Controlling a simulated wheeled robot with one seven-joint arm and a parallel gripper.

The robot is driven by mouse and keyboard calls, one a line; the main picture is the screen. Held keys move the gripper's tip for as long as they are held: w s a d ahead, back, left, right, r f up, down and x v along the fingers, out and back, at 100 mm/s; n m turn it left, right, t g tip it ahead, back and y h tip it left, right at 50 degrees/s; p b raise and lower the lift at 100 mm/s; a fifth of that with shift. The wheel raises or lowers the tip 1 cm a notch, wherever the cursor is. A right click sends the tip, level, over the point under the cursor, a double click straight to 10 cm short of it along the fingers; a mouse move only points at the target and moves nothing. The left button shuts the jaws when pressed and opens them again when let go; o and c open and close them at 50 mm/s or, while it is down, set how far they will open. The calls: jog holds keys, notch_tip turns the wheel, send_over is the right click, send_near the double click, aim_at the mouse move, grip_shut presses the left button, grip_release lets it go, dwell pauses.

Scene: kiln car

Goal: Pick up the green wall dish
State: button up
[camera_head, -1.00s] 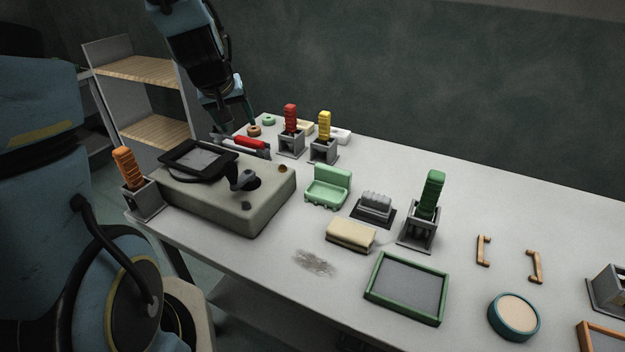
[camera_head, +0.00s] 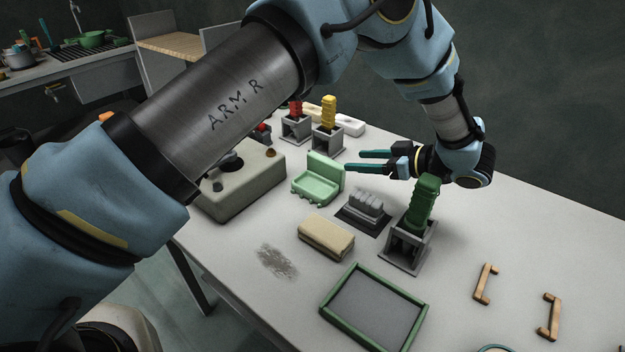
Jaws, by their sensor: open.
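The green wall dish (camera_head: 318,181) stands on the grey table, a pale green tray with an upright back plate. My gripper (camera_head: 353,161) is open and empty. Its two teal fingers point left, and their tips are close to the right edge of the dish's back plate in the picture. I cannot tell whether they touch it. The dish is in full view or nearly so.
A grey brush on a dark base (camera_head: 364,208) and a green-handled tool in a grey holder (camera_head: 410,236) stand below my gripper. A cream sponge block (camera_head: 326,236) and a green-framed tray (camera_head: 374,308) lie nearer. Red and yellow handled tools (camera_head: 328,112) stand behind. Bare table (camera_head: 540,230) lies right.

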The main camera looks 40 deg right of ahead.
aim_at(327, 159)
jog(key=p+x, duration=0.1)
jog(key=x, duration=0.4)
jog(key=shift+w+p, duration=0.15)
jog(key=shift+p, duration=0.25)
jog(key=p+x, duration=0.1)
jog(key=x, duration=0.1)
jog(key=p+x, duration=0.2)
jog(key=shift+w+a, duration=0.35)
jog(key=shift+a, duration=0.1)
jog(key=shift+w+f, duration=0.15)
grip_shut()
dwell(0.5)
